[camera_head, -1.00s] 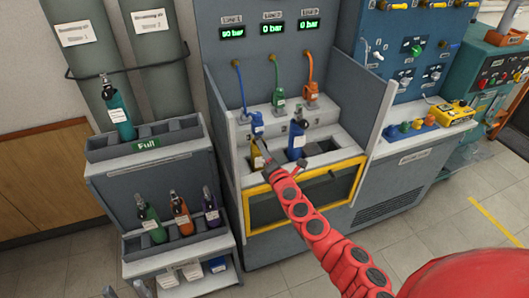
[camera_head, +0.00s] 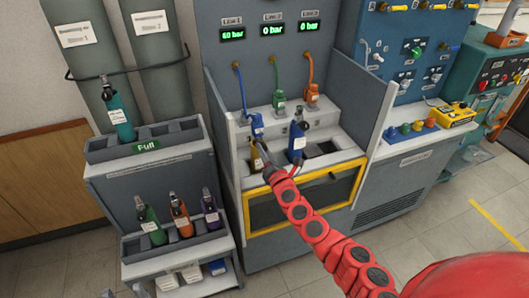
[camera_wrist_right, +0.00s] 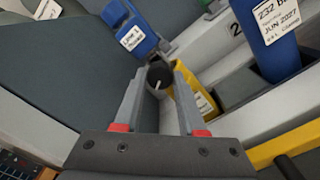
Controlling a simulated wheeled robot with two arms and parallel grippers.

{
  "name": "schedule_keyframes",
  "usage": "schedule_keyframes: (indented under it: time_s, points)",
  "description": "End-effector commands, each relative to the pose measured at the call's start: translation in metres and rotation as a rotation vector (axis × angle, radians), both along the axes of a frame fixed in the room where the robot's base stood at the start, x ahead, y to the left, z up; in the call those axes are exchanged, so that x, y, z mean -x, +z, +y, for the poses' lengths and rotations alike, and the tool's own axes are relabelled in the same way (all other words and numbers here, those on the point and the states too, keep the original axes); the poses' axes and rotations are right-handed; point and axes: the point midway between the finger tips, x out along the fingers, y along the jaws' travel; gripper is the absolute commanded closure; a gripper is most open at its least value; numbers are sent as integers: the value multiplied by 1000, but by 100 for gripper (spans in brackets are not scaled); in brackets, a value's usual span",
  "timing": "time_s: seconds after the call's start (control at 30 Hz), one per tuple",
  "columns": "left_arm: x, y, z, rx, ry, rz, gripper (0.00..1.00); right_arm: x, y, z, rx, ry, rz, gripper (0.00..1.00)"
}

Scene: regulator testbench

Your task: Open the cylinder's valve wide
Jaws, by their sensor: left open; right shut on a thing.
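The yellow cylinder (camera_head: 257,162) stands in the left slot of the bench, below the blue Line 1 connector (camera_head: 256,125). In the right wrist view, the yellow cylinder (camera_wrist_right: 192,88) has a black round valve knob (camera_wrist_right: 159,73) with a white mark. My right gripper (camera_head: 264,158) reaches it from the front, and its two fingers (camera_wrist_right: 160,95) close on either side of the knob. The arm hides part of the cylinder. My left gripper (camera_head: 140,289) barely shows at the bottom left edge, open.
A blue cylinder (camera_head: 297,141) stands close to the right of my right gripper. Green (camera_head: 278,98) and orange (camera_head: 312,94) connectors sit behind. A rack (camera_head: 150,172) on the left holds several cylinders. A yellow-framed drawer front (camera_head: 300,200) is below the slots.

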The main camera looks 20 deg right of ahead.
Motion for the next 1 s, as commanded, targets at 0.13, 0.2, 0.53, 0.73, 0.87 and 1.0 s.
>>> schedule_keyframes:
  time_s: [0.13, 0.2, 0.53, 0.73, 0.87, 1.0]
  points:
    - [0, 0, 0, 0, 0, 0, 50, 0, 0, 0, 1, -1, 1, 46]
    - [0, 0, 0, 0, 0, 0, 50, 0, 0, 0, 1, -1, 1, 33]
    - [0, 0, 0, 0, 0, 0, 50, 1, 0, 0, 0, 0, 0, 30]
    - [0, 6, 0, 0, 0, 0, 50, 14, 0, -3, 4, -1, 2, 30]
    - [0, 11, 0, 0, 0, 0, 50, 34, 1, -3, 1, -2, 4, 30]
    - [0, 16, 0, 0, 0, 0, 50, 60, 0, -3, 0, 1, 5, 30]
